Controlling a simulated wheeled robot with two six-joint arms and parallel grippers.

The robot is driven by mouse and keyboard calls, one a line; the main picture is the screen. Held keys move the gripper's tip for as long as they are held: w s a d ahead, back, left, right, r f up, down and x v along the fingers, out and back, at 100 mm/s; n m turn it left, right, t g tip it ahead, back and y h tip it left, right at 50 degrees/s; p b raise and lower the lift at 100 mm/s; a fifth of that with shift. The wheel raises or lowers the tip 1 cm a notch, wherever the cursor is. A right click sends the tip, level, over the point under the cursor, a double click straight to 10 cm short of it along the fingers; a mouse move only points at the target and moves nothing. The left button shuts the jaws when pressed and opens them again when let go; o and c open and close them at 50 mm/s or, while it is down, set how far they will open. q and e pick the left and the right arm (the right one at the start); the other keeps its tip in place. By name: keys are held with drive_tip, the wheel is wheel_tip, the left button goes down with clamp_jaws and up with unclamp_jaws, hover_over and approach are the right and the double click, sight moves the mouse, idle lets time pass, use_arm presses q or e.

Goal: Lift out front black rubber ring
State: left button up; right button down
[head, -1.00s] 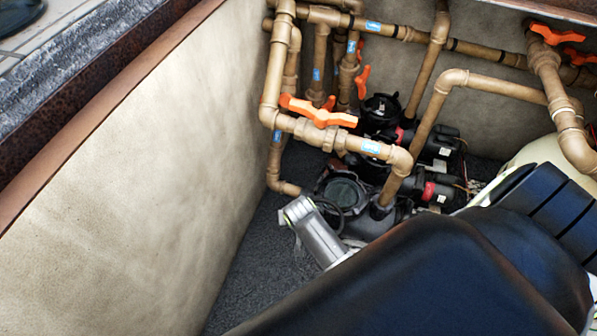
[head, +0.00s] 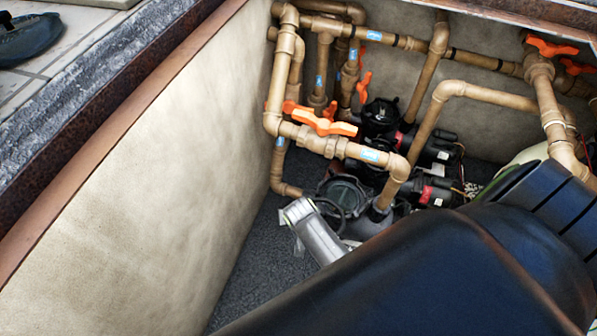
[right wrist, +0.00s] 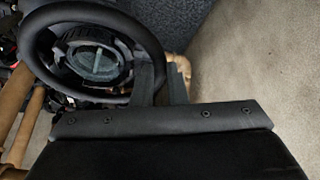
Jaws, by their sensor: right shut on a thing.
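The black rubber ring (right wrist: 26,45) is in my right gripper (right wrist: 163,72), whose two fingers close on its right side in the right wrist view. The front pump's round strainer pot (right wrist: 97,62) shows through the ring; I cannot tell how large the gap between them is. In the head view my right gripper (head: 300,212) is beside the front strainer pot (head: 345,192). Part of the ring shows there as a thin dark loop (head: 341,222). My own dark arm covers the lower right. My left gripper is not in view.
Brown pipes (head: 330,143) with orange valve handles (head: 318,118) stand over and behind the pumps. A rear black pot (head: 380,115) stands behind. A pale pit wall (head: 150,190) rises on the left. Bare dark floor (head: 250,270) lies between it and the pumps.

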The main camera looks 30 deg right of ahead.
drive_tip(key=p+v, duration=0.2)
drive_tip(key=w+p+v, duration=0.1)
drive_tip(key=p+v, duration=0.3)
drive_tip(key=p, duration=0.1)
drive_tip(key=shift+r, duration=0.55)
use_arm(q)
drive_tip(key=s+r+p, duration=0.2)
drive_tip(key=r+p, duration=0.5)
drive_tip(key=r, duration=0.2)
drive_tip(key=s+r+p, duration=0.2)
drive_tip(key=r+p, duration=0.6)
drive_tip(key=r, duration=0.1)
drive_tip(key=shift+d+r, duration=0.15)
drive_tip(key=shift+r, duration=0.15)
use_arm(e)
drive_tip(key=w+r+v, duration=0.1)
drive_tip(key=w+v, duration=0.1)
drive_tip(key=v, duration=1.1)
drive_tip(key=shift+w+a+r, duration=0.2)
drive_tip(key=shift+w+a, duration=0.05)
drive_tip(key=shift+a, duration=0.05)
